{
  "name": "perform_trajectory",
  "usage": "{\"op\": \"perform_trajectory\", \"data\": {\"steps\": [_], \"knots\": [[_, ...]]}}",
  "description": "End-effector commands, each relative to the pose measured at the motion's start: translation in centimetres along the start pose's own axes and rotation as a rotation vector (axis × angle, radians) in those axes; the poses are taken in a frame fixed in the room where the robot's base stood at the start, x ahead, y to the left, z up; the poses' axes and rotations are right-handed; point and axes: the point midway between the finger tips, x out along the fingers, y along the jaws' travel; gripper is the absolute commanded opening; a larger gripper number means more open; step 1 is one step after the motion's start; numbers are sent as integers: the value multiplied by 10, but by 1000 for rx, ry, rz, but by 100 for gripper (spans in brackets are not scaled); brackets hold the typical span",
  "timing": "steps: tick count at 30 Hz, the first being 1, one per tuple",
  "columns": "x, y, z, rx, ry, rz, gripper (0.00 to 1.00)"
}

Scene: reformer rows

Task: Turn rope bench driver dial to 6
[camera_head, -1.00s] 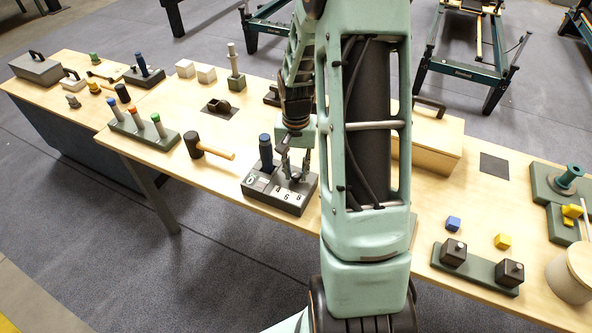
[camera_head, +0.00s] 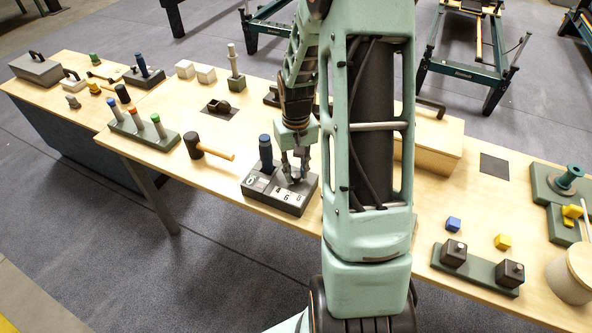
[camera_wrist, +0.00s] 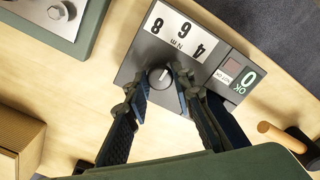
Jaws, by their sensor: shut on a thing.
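The rope bench driver (camera_head: 262,198) is a dark grey box on the near table, with a blue-topped handle (camera_head: 266,150) standing at its back left. Its white label carries 4, 6 and 8, and shows in the wrist view (camera_wrist: 177,41) with "MIN". The round dark dial (camera_wrist: 159,76) has a white pointer line slanting toward the label; I cannot tell exactly which number it meets. My gripper (camera_wrist: 161,88) is shut on the dial from above, one finger on each side; it also shows in the head view (camera_head: 294,176).
A black mallet (camera_head: 196,146) lies to the left, a wooden box (camera_head: 430,145) stands to the right. A green base with two dark blocks (camera_head: 478,270) is at the front right.

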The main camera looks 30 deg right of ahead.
Motion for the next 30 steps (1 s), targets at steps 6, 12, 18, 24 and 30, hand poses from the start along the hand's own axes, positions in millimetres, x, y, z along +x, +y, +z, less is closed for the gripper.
{"op": "perform_trajectory", "data": {"steps": [6,12,18,24,30], "knots": [[-1,0,-1,0,3,0,0],[-1,0,-1,1,2,0,39],[0,0,0,1,1,0,40],[-8,0,-1,2,3,1,40],[-45,1,-2,1,8,2,40]]}}
